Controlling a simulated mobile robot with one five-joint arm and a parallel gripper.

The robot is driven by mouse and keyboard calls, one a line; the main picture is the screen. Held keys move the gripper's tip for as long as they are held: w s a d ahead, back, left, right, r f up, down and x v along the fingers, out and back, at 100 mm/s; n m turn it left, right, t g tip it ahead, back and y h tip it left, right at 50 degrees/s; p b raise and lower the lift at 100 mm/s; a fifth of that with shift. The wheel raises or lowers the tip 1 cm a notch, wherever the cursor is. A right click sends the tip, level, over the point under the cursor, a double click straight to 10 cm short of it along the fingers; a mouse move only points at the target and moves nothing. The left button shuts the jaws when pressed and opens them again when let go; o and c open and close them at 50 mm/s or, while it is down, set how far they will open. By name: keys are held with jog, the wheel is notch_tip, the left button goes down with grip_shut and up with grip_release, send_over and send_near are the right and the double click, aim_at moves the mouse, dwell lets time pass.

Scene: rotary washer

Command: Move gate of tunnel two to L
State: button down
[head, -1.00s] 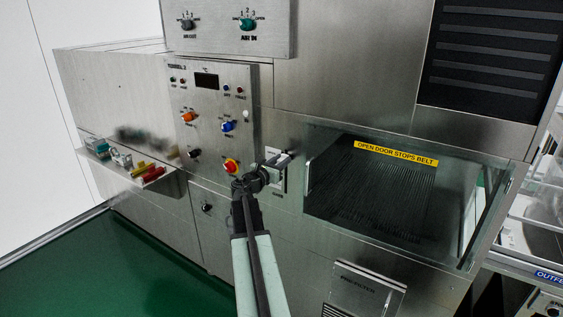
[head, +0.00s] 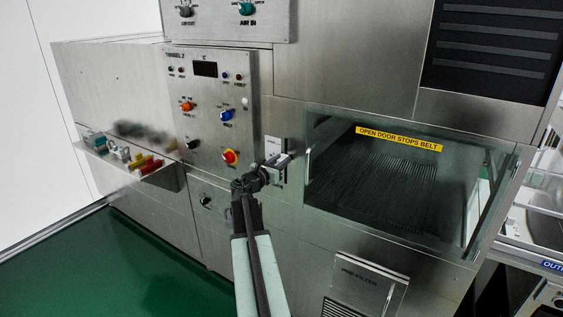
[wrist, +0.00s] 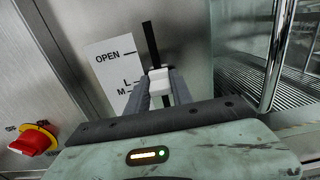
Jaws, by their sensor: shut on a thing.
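The gate of tunnel two has a white knob (wrist: 160,79) on a dark vertical slot (wrist: 150,40), beside a white scale plate (wrist: 113,65) marked OPEN, L and M. My gripper (wrist: 162,86) is shut on the white knob, one finger on each side. The knob sits well below the OPEN mark and near the height of the L mark; the exact alignment is hard to tell at this slant. Lower marks are hidden by my gripper. In the head view the scale plate (head: 273,146) shows above my gripper (head: 277,161), right of the control panel.
A glass door (head: 400,190) with a metal handle (wrist: 275,50) stands close at the right. A shelf (head: 150,165) with small coloured items is at the far left.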

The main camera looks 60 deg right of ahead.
jog(key=shift+r, duration=0.1)
jog(key=c, duration=1.1)
grip_release()
jog(key=shift+a, duration=0.15)
jog(key=a, duration=0.7)
jog(key=shift+a, duration=0.3)
